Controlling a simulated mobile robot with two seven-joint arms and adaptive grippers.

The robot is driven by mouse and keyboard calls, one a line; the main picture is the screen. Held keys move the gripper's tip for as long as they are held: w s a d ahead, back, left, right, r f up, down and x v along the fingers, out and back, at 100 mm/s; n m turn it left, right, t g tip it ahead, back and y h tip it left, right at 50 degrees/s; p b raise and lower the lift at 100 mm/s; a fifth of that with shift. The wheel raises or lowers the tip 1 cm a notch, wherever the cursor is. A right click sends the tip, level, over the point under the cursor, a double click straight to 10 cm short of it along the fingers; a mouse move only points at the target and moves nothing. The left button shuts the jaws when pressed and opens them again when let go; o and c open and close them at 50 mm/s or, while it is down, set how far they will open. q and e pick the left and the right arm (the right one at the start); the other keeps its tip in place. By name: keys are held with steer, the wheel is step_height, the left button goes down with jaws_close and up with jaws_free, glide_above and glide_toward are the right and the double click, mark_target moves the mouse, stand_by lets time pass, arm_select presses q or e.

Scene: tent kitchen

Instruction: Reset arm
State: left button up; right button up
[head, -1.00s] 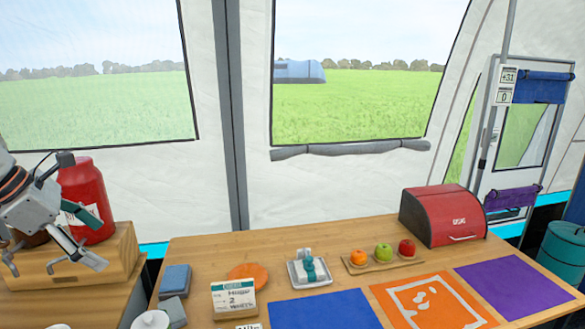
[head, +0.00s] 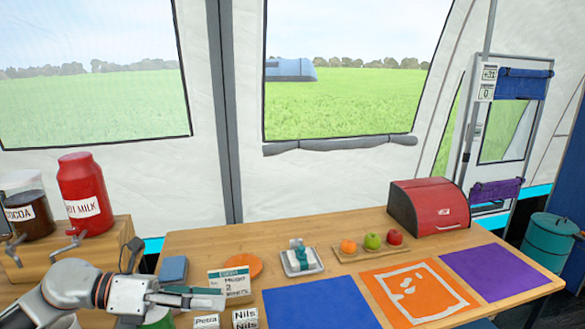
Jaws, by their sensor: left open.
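My left arm enters from the lower left. My left gripper (head: 218,297) points to the right, over the left part of the wooden table, left of the blue mat (head: 320,308). It is seen side-on, with its fingers one behind the other. It is open and I see nothing held in it. It is close in the picture to the small card holder (head: 232,281); I cannot tell whether they touch. A green item (head: 160,317) shows partly below the gripper. My right gripper is not in view.
Cocoa (head: 30,213) and red hot milk (head: 84,193) dispensers stand on a wooden stand at left. Name cards (head: 245,319) stand at the front. A fruit board (head: 345,258), a red bread box (head: 430,206), an orange mat (head: 445,290) and a bare purple mat (head: 497,273) lie rightward.

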arm_select(q)
step_height(320, 180, down, 16)
steer(key=s+a+n+t+y, duration=0.15)
steer(key=n+t+y, duration=0.45)
steer(key=n+t, duration=1.5)
steer(key=s+a+f+n+g+y, duration=0.1)
steer(key=s+f+n+g+y, duration=0.2)
steer(key=s+f+n+g, duration=0.3)
steer(key=s+a+f+n+g+y, duration=0.2)
steer(key=s+f+n+g, duration=0.5)
steer(key=f, duration=0.8)
steer(key=s+n+y, duration=0.1)
steer(key=s+n, duration=0.2)
steer(key=n, duration=0.2)
steer(key=shift+s+a+f+n+g+y, duration=0.2)
steer(key=shift+s+f+n+g+y, duration=0.1)
steer(key=shift+f+n, duration=0.1)
